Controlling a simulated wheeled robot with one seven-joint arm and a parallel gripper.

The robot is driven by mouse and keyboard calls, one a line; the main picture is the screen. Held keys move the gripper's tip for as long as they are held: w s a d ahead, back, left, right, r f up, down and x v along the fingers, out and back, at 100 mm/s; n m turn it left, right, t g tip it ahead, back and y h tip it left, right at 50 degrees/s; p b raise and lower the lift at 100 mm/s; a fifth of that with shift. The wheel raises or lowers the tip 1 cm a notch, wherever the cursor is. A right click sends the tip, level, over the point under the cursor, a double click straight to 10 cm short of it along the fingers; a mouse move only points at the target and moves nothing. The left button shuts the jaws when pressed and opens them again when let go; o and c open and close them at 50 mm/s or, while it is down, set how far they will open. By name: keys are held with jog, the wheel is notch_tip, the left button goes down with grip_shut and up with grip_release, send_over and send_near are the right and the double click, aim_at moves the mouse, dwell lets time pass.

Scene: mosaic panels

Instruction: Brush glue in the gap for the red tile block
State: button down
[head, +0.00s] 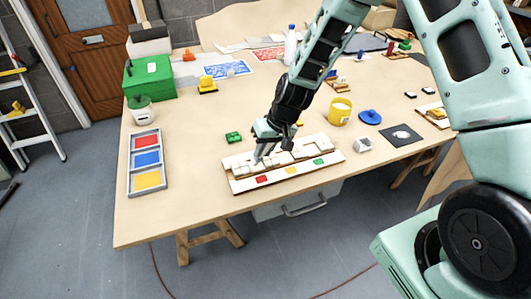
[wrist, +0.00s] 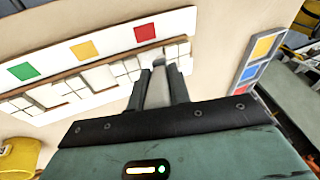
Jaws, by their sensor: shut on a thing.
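The white mosaic panel (head: 236,186) lies near the table's front edge, with white tile blocks and gaps along it. Its front strip carries a red square (head: 261,179), a yellow square (head: 289,170) and a green square (head: 318,161). My gripper (head: 265,148) is over the panel's left part, behind the red square. In the wrist view my gripper (wrist: 161,88) is shut on a pale, brush-like tool (wrist: 158,92). The tool's far end is at the tile row near the red square (wrist: 145,32); whether it touches the panel I cannot tell. Part of the row is hidden by my fingers.
A grey tray (head: 132,181) with red, blue and yellow fields lies left. A green block (head: 232,137) is behind the panel. A yellow pot (head: 340,111), a blue lid-like thing (head: 370,117) and a small grey-white block (head: 363,145) stand right. The table's front left is clear.

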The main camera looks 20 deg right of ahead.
jog(key=shift+r+p, duration=1.75)
jog(key=shift+r, duration=1.05)
jog(key=shift+d, duration=0.15)
jog(key=shift+d+f+g+p, duration=0.15)
jog(key=shift+g+p, duration=0.25)
jog(key=shift+p, duration=0.2)
jog(key=shift+s+d+f+g+p, duration=0.1)
jog(key=shift+d+f+g+p, duration=0.3)
jog(key=shift+g, duration=0.1)
